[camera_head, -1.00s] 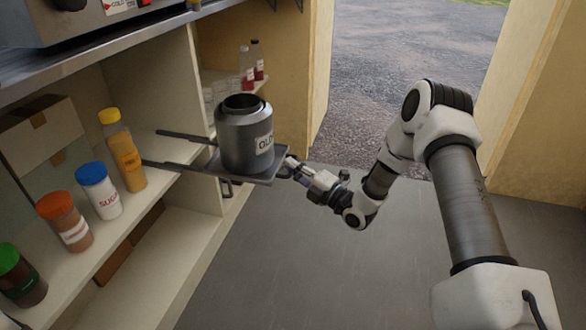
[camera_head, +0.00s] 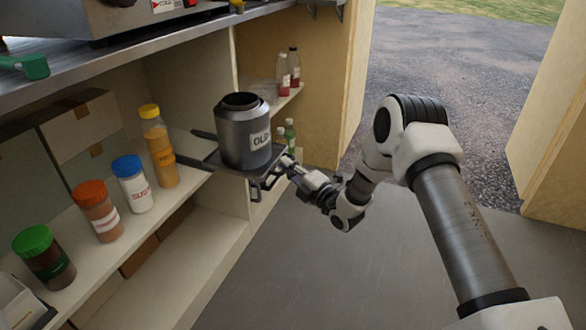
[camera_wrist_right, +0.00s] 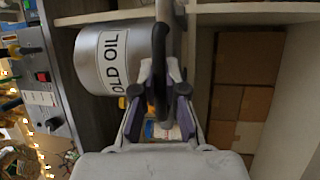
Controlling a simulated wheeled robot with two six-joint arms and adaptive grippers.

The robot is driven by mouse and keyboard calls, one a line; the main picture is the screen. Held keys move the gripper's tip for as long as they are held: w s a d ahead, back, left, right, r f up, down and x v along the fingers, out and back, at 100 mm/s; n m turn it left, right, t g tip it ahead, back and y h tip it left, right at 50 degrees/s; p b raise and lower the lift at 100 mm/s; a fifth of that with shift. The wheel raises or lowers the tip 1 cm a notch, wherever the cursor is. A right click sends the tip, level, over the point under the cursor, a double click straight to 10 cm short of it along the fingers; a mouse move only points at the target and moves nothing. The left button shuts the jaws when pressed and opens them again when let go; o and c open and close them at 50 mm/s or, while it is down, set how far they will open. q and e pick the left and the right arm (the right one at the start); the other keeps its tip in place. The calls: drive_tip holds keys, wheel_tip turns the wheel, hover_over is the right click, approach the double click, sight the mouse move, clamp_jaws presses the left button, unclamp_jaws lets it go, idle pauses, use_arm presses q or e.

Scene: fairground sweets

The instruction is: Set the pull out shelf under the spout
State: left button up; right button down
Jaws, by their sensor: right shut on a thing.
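The pull-out shelf (camera_head: 214,161) is a dark flat tray on rails, standing partly out of the open cabinet. A grey metal can labelled "OLD OIL" (camera_head: 232,145) stands upright on it; the can also shows in the right wrist view (camera_wrist_right: 92,60). My right gripper (camera_head: 284,166) is shut on the dark handle (camera_head: 266,182) at the shelf's front edge. In the right wrist view the fingers (camera_wrist_right: 160,78) sit on both sides of the handle bar. I cannot make out a spout in these views. My left gripper is out of view.
Bottles with yellow (camera_head: 160,150), blue, orange and green caps line the cabinet shelf at left. A machine (camera_head: 95,18) stands on the counter (camera_head: 130,55) above. Small bottles (camera_head: 283,75) stand on a ledge behind the can. The grey floor (camera_head: 370,260) is clear.

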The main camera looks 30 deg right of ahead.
drive_tip(key=c, duration=1.2)
unclamp_jaws()
drive_tip(key=v, duration=1.2)
